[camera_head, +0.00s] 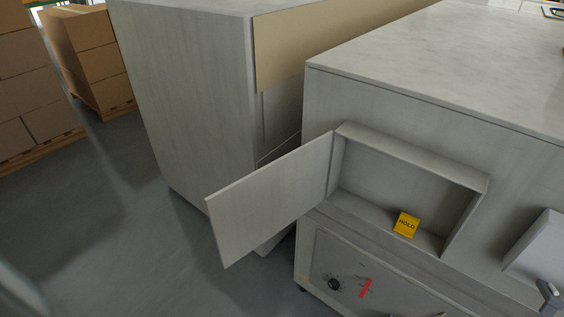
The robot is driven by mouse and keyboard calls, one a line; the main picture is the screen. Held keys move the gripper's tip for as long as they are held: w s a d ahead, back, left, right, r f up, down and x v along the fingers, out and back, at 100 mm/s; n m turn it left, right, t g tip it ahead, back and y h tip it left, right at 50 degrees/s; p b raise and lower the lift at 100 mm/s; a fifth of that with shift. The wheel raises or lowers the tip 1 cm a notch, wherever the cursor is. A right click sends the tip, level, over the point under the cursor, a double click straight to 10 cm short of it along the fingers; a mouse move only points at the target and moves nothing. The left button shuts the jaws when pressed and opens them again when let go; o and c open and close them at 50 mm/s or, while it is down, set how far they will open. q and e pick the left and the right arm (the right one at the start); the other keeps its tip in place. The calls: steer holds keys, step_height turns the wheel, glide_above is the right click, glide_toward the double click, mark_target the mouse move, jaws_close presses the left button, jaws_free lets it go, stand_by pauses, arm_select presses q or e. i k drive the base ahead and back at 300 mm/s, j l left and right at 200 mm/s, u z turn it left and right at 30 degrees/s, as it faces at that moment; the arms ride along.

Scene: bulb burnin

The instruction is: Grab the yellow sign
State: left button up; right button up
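The yellow sign (406,224), a small square plate reading "HOLD", stands tilted in the open recess of the grey cabinet. It is near the front of the recess floor, right of the middle. The recess door (272,202) is swung open to the left.
Below the recess is a panel with a black knob (334,284) and a red pointer (366,289). A white box-like part (540,248) juts out at the right, with a small grey piece (549,294) below it. Another cabinet (190,95) stands behind; boxes (88,55) stand far left.

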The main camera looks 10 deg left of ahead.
mark_target(407, 224)
steer(key=j+z, duration=0.1)
steer(key=z, duration=0.35)
steer(key=i+j+z, duration=0.1)
steer(key=z, duration=0.3)
steer(key=j+z, duration=0.2)
steer(key=z, duration=0.25)
steer(key=j+z, duration=0.15)
steer(key=j, duration=0.35)
steer(key=j+z, duration=0.15)
steer(key=j, duration=0.35)
steer(key=k+j+z, duration=0.15)
steer(key=j, duration=0.3)
steer(key=j+z, duration=0.15)
steer(key=j, duration=0.35)
steer(key=k+j+z, duration=0.15)
steer(key=j, duration=0.3)
steer(key=l+u, duration=0.1)
steer(key=u, duration=0.3)
steer(key=i+l+u, duration=0.1)
steer(key=u, duration=0.3)
steer(key=l+u, duration=0.2)
steer(key=l, duration=0.35)
steer(key=l+u, duration=0.2)
steer(key=l, duration=0.4)
steer(key=l+u, duration=0.2)
steer(key=l, duration=0.35)
steer(key=k+l+u, duration=0.2)
steer(key=l, duration=0.35)
